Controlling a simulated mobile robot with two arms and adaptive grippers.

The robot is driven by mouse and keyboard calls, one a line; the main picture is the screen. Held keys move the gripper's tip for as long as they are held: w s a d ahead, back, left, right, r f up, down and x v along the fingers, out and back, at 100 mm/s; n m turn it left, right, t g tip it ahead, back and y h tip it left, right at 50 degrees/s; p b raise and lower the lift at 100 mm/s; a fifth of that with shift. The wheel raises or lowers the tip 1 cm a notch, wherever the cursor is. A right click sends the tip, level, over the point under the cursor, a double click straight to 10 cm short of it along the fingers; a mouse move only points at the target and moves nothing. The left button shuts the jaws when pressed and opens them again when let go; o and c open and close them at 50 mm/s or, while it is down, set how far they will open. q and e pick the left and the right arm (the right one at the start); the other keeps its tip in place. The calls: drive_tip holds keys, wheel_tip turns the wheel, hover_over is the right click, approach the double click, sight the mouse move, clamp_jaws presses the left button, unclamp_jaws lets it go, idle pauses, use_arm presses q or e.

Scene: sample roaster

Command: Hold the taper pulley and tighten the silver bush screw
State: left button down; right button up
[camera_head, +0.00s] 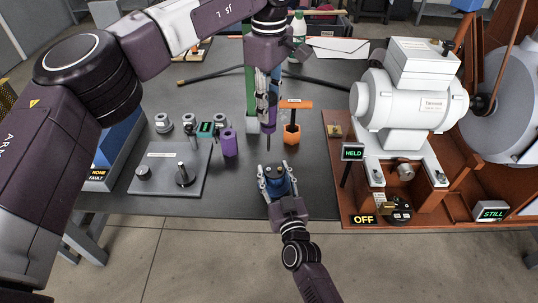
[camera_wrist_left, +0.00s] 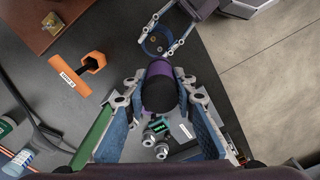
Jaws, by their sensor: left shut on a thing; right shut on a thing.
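The taper pulley is a dark blue round part (camera_head: 276,181) at the table's front edge. My right gripper (camera_head: 277,186) is shut on it, its fingers on either side. The pulley (camera_wrist_left: 157,43) also shows in the left wrist view, with small gold spots on its face; I cannot tell which spot is the silver bush screw. My left gripper (camera_head: 266,97) is shut on a purple and black driver (camera_head: 268,128), whose thin tip points down. In the head view the tip appears apart from the pulley, behind it. The driver's dark end (camera_wrist_left: 159,94) hides its tip in the wrist view.
An orange T-handled tool (camera_head: 294,104) stands in an orange holder (camera_head: 291,135). A purple holder (camera_head: 229,144) stands beside a grey plate (camera_head: 160,180). A white motor (camera_head: 410,95) sits on the brown machine at right, by a sign reading HELD (camera_head: 352,153).

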drive_tip(key=o, duration=1.5)
drive_tip(key=shift+c, duration=0.2)
drive_tip(key=v, duration=1.2)
drive_tip(key=shift+s, duration=0.1)
